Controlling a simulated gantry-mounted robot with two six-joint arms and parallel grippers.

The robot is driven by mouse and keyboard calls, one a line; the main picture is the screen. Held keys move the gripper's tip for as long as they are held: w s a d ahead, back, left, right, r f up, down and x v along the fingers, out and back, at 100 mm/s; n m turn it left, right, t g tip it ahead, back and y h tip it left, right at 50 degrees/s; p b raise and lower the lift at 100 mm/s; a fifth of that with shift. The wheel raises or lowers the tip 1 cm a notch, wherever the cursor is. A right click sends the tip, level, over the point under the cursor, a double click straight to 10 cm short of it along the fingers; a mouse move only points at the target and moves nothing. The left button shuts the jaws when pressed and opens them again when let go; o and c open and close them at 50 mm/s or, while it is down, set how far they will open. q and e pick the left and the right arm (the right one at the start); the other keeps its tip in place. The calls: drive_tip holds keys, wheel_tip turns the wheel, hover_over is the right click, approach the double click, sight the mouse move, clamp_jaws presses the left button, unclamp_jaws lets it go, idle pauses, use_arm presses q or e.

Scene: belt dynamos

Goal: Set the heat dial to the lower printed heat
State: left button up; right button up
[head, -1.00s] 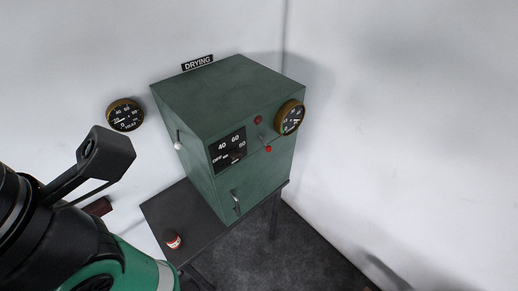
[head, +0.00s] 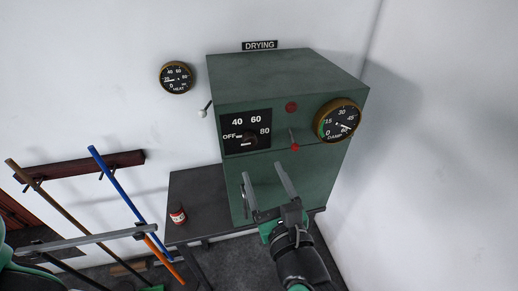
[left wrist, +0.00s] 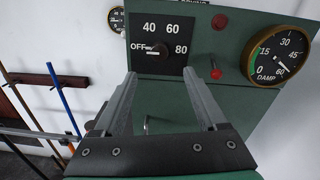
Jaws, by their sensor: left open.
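The heat dial (head: 250,138) is a black plate on the front of the green cabinet (head: 285,75), printed OFF, 40, 60 and 80. Its small dark knob seems to point left toward OFF; it also shows in the left wrist view (left wrist: 158,50). My left gripper (head: 262,170) is open and empty, below the dial and in front of the cabinet. In the left wrist view its two fingers (left wrist: 159,73) stand apart just under the dial plate. I cannot tell how far the fingertips are from the front. My right gripper is not in view.
A round HEAT gauge (head: 176,78) hangs on the wall. A DAMP gauge (head: 338,121), a red lamp (head: 291,107) and a red-tipped lever (head: 294,147) are right of the dial. A white-knobbed lever (head: 203,113) juts left.

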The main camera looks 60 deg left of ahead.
sight(251, 143)
use_arm(q)
drive_tip(key=a, duration=0.3)
drive_tip(key=w+a+p, duration=0.1)
drive_tip(key=a, duration=0.3)
drive_tip(key=w+a, duration=0.1)
drive_tip(key=a, duration=0.3)
drive_tip(key=shift+r+p, duration=0.1)
drive_tip(key=shift+p, duration=0.3)
clamp_jaws()
